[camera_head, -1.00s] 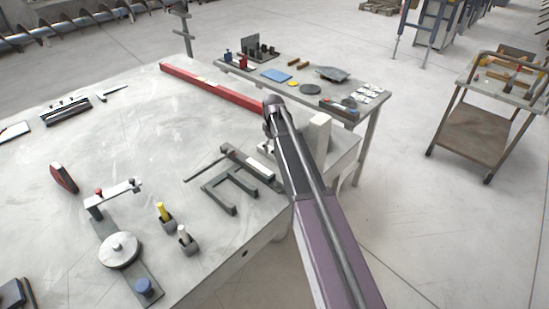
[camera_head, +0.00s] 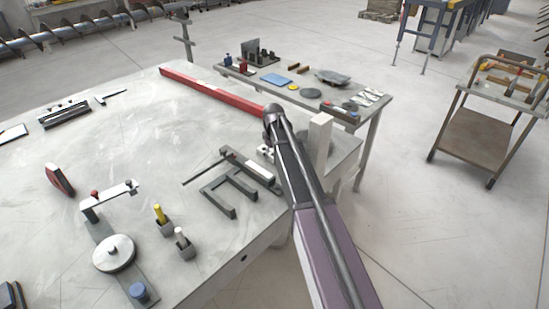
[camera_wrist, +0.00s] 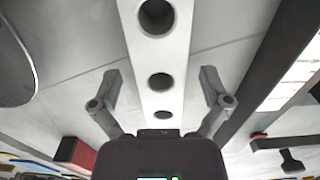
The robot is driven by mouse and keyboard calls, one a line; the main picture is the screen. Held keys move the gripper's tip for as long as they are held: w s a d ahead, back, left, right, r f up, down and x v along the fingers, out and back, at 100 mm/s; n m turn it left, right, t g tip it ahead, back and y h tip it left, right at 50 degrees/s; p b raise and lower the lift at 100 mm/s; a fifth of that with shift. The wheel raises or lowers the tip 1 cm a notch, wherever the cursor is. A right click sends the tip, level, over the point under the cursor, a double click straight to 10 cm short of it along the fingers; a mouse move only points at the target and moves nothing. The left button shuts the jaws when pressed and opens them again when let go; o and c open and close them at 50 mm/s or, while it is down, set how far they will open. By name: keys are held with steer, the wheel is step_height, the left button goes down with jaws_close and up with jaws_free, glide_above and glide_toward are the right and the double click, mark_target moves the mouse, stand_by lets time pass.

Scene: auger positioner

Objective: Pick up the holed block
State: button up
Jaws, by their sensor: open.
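The holed block (camera_wrist: 174,55) is a pale bar with a row of three dark round holes in the wrist view. It runs from the top edge down to between the fingers of my gripper (camera_wrist: 161,90). The fingers are spread, one on each side of the block, with a gap to each. My gripper body covers the block's lower end. In the head view my arm hides the gripper. A pale piece with dark spots (camera_head: 265,152) shows just left of my arm, and a pale upright post (camera_head: 320,138) just right; I cannot tell which is the holed block.
Around it on the table are a dark grey fork-shaped bracket (camera_head: 228,190) and a long red bar (camera_head: 210,88). A side table (camera_head: 300,95) and trolley (camera_head: 490,115) stand beyond. The table's upper middle is bare.

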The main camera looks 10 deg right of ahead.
steer(key=shift+c, duration=0.2)
jaws_close()
steer(key=shift+w+r, duration=0.1)
steer(key=shift+r, duration=0.05)
step_height(320, 180, up, 10)
steer(key=p, duration=1)
steer(key=shift+f, duration=0.2)
stand_by(0.8)
